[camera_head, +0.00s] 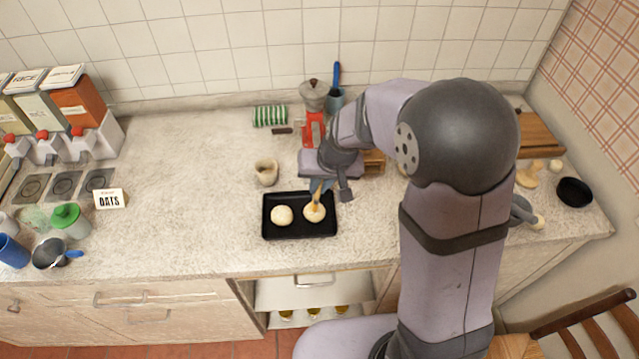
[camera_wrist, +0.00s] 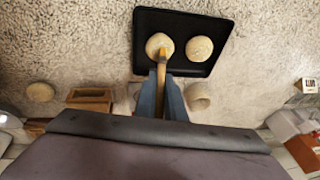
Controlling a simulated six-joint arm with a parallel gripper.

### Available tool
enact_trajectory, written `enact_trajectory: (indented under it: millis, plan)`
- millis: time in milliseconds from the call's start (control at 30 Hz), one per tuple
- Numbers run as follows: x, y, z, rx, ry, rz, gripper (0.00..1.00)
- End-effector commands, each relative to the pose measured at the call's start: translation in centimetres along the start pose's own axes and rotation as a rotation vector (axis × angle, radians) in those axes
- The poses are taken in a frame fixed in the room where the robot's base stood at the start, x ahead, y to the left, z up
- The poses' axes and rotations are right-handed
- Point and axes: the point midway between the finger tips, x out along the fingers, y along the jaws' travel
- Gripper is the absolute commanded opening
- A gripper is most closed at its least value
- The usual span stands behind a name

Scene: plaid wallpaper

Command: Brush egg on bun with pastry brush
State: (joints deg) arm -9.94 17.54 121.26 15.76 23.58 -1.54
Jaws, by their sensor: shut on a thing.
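Two pale round buns sit on a black tray (camera_head: 269,233) on the counter; the tray also shows at the top of the wrist view (camera_wrist: 142,52). The left bun (camera_head: 282,215) is uncovered. The right bun (camera_head: 313,213) has the pastry brush (camera_head: 317,199) at it; in the wrist view the brush (camera_wrist: 160,73) reaches that bun (camera_wrist: 155,42), and the other bun (camera_wrist: 201,48) is clear. My gripper (camera_wrist: 170,95) is shut on the brush handle, just beyond the tray's back edge. I cannot tell how firmly the bristles touch.
A beige cup (camera_head: 266,172) stands behind the tray. The counter between is clear.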

Motion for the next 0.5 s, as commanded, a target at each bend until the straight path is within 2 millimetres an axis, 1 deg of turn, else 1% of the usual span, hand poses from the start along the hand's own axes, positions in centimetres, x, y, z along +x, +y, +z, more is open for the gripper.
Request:
enact_trajectory:
  millis: [233,500]
  plan:
    - [-0.02,-0.76,0.00,-0.001,-0.001,0.000,0.00]
    - [0.06,-0.78,0.00,0.000,0.000,0.000,0.00]
